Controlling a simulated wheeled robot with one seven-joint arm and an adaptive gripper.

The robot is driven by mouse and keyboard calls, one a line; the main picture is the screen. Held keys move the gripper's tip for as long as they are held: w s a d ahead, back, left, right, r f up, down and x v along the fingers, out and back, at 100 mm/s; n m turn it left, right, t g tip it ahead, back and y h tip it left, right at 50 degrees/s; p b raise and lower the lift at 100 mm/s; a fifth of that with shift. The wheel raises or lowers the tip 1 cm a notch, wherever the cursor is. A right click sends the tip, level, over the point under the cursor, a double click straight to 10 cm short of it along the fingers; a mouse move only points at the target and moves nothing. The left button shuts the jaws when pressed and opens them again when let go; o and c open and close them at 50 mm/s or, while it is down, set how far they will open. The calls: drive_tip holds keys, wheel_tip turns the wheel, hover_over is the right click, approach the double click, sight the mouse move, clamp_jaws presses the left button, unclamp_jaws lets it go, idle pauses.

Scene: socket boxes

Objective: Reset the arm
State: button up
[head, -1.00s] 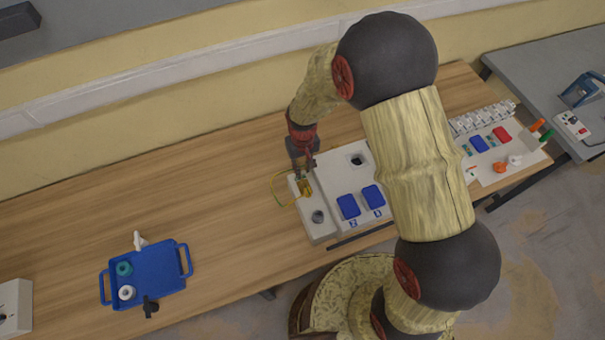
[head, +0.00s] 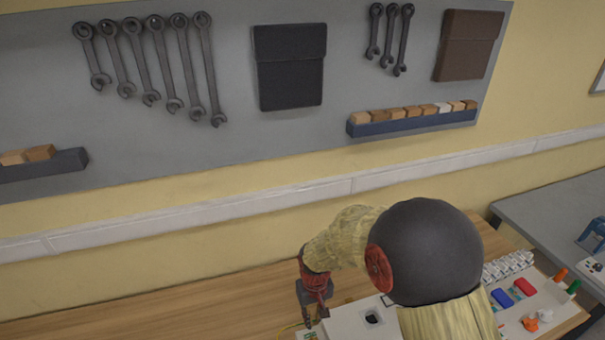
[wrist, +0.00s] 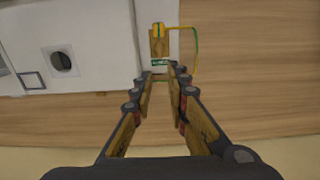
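My gripper (wrist: 160,77) is open in the wrist view, with a clear gap between its two fingertips. A yellow connector (wrist: 158,46) with a yellow-green wire (wrist: 195,45) lies just beyond the fingertips, at the edge of a white socket box (wrist: 105,40). It is not clasped by the fingers. In the head view my gripper (head: 313,314) is low in the picture, beside the white socket box (head: 350,326), and its fingertips are hard to make out there. My arm hides part of the box.
The wooden table (head: 200,312) has bare room left of my gripper. To the right are red and blue parts (head: 524,287) and white sockets (head: 508,267). Behind, a grey wall panel (head: 210,140) carries wrenches (head: 158,60) and a shelf of wooden blocks (head: 415,117).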

drive_tip(key=s+d+r+m+t+b, duration=0.1)
drive_tip(key=s+d+r+t+b, duration=0.1)
drive_tip(key=s+d+r+b, duration=0.5)
drive_tip(key=s+d+r+m+t+b, duration=0.2)
drive_tip(key=s+d+r+t+b, duration=0.1)
drive_tip(key=s+d+r+b, duration=0.4)
drive_tip(key=s+b, duration=0.3)
drive_tip(key=s, duration=0.2)
drive_tip(key=shift+s+t, duration=0.3)
drive_tip(key=shift+s, duration=0.05)
drive_tip(key=shift+d+r, duration=0.1)
